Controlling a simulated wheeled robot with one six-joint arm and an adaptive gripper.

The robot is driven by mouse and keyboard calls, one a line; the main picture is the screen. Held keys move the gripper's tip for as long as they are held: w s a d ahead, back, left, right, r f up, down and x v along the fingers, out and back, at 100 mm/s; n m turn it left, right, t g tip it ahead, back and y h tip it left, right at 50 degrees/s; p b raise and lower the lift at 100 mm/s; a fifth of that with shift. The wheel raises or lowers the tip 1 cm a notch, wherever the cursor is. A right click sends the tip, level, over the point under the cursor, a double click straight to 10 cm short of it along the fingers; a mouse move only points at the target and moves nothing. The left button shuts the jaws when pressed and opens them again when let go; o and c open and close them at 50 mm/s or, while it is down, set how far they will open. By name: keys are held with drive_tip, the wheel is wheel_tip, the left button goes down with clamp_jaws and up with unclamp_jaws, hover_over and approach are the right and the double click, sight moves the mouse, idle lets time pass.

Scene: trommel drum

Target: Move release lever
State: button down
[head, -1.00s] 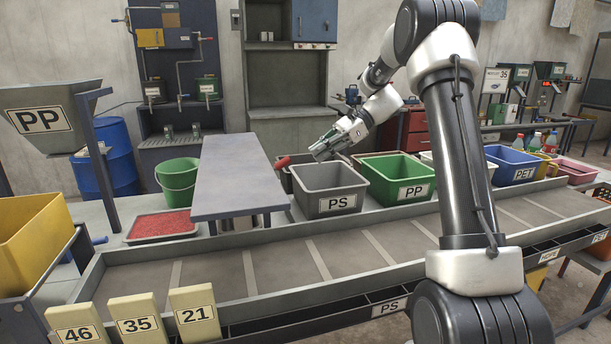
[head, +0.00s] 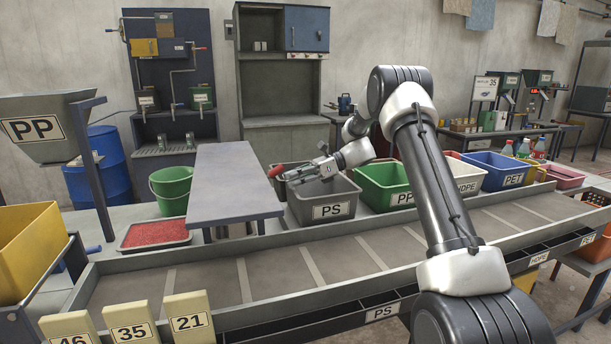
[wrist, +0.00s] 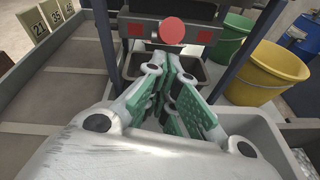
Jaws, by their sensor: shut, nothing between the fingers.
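The release lever appears to be the red-ended handle (head: 276,171) at the right end of the grey table-like unit in the head view. In the wrist view its round red knob (wrist: 173,31) faces me, in front of a dark panel with red squares. My gripper (head: 295,173) is above the PS bin, its tips just right of the red end. In the wrist view my gripper (wrist: 174,62) has its green-padded fingers pointing towards the knob, just below it. It is shut and empty. Whether it touches the lever I cannot tell; the lever's shaft is mostly hidden.
The grey PS bin (head: 330,212) is below my gripper, with the green PP bin (head: 383,174) to its right. The grey-blue tabletop (head: 233,170) is to the left. Dark posts (wrist: 104,42) flank the knob. The conveyor (head: 300,268) runs along the front.

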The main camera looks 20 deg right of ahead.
sight(278, 167)
drive_tip(key=shift+a+f, duration=0.15)
drive_tip(key=shift+a, duration=0.4)
drive_tip(key=shift+a+r+h, duration=0.1)
drive_tip(key=shift+r+h, duration=0.3)
drive_tip(key=shift+r, duration=0.2)
drive_tip(key=shift+a+r+h, duration=0.2)
drive_tip(key=shift+r+h, duration=0.3)
drive_tip(key=shift+a+r+h, duration=0.2)
drive_tip(key=shift+r+h, duration=0.3)
drive_tip(key=a+r+h, duration=0.1)
drive_tip(key=r+h, duration=0.1)
drive_tip(key=h, duration=0.1)
drive_tip(key=a+r+h, duration=0.1)
drive_tip(key=r, duration=0.1)
drive_tip(key=shift+a, duration=0.3)
drive_tip(key=shift+a+r+h, duration=0.5)
drive_tip(key=shift+a+h, duration=0.2)
drive_tip(key=shift+h, duration=0.3)
drive_tip(key=shift+a+r+h, duration=0.5)
drive_tip(key=shift+a+h, duration=0.2)
drive_tip(key=shift+h, duration=0.3)
